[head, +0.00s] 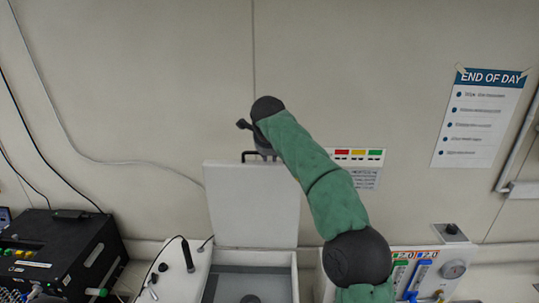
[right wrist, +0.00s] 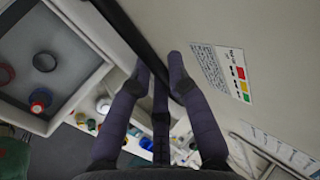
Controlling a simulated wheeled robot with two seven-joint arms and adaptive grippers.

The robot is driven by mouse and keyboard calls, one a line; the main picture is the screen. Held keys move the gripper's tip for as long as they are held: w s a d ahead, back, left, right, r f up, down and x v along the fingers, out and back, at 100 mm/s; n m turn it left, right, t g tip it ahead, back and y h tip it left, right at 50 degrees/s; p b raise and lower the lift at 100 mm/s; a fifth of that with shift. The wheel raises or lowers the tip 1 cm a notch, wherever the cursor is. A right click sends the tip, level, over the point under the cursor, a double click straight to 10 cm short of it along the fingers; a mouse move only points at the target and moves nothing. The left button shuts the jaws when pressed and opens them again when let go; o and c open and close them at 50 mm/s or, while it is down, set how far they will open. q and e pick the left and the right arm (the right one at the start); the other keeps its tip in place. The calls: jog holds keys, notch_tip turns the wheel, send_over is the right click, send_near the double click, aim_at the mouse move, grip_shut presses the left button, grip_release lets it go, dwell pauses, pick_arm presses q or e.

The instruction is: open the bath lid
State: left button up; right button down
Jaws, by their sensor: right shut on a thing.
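The bath lid (head: 250,205) is a pale flat panel that stands about upright behind the open bath (head: 294,280). Its dark handle (head: 246,154) is at the lid's top edge. My right gripper (head: 264,150) is at this handle, partly hidden by my own green arm. In the right wrist view, the fingers of my right gripper (right wrist: 161,68) are closed on a dark bar, the handle (right wrist: 128,28). The bath's inside (right wrist: 20,65) shows at the left of that view, with a dark ring and a red-and-blue item in it. My left gripper is not in view.
The wall (head: 150,80) is close behind the lid, with a small colour-marked label (head: 358,157). A black instrument (head: 60,250) stands at the left. A probe on a cable (head: 188,255) is beside the bath.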

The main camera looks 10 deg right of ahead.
jog(key=c, duration=1.2)
grip_release()
jog(key=shift+o, duration=0.2)
jog(key=shift+d, duration=0.1)
jog(key=v, duration=1.2)
